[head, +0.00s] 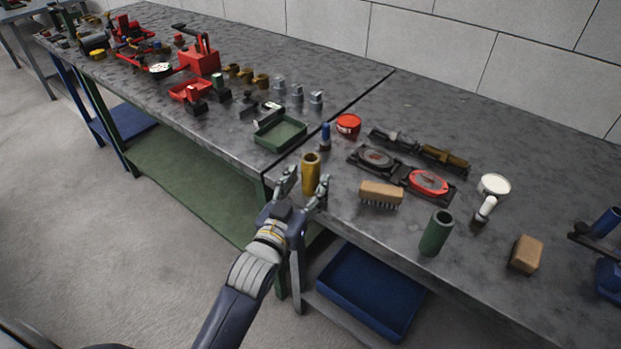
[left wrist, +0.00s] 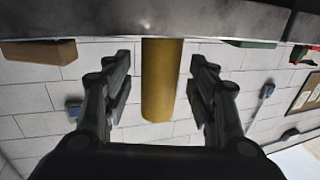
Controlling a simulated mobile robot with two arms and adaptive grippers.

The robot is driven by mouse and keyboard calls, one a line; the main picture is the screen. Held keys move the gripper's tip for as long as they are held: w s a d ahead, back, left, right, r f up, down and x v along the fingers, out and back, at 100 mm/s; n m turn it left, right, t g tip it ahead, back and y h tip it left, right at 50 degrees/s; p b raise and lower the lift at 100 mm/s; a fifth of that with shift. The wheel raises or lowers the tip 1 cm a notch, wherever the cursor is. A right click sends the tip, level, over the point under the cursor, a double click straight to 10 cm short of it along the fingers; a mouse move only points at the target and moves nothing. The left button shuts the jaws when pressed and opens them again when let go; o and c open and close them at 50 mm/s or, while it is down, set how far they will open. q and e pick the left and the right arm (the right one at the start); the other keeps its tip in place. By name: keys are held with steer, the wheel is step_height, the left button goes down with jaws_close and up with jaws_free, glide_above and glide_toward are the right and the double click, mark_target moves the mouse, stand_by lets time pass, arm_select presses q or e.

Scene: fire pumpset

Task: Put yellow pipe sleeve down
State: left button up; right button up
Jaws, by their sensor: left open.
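The yellow pipe sleeve (head: 310,174) stands upright on the grey metal table, near its front edge, in the head view. My left gripper (head: 306,190) is open around it, with one finger on each side. In the left wrist view the yellow sleeve (left wrist: 161,80) sits between the two spread fingers of the left gripper (left wrist: 161,88), with a visible gap on both sides. This view appears upside down, with the table surface along the top. My right gripper is not in view.
A green tray (head: 280,133) and a blue-handled tool (head: 325,136) stand behind the sleeve. A red tin (head: 348,125) stands further back. The table's front edge is close to the gripper.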

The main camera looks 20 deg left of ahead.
arm_select(q)
steer(key=s, duration=0.8)
steer(key=shift+s+a+b, duration=0.15)
steer(key=shift+a+b, duration=0.2)
steer(key=shift+a, duration=0.1)
steer(key=shift+f, duration=0.15)
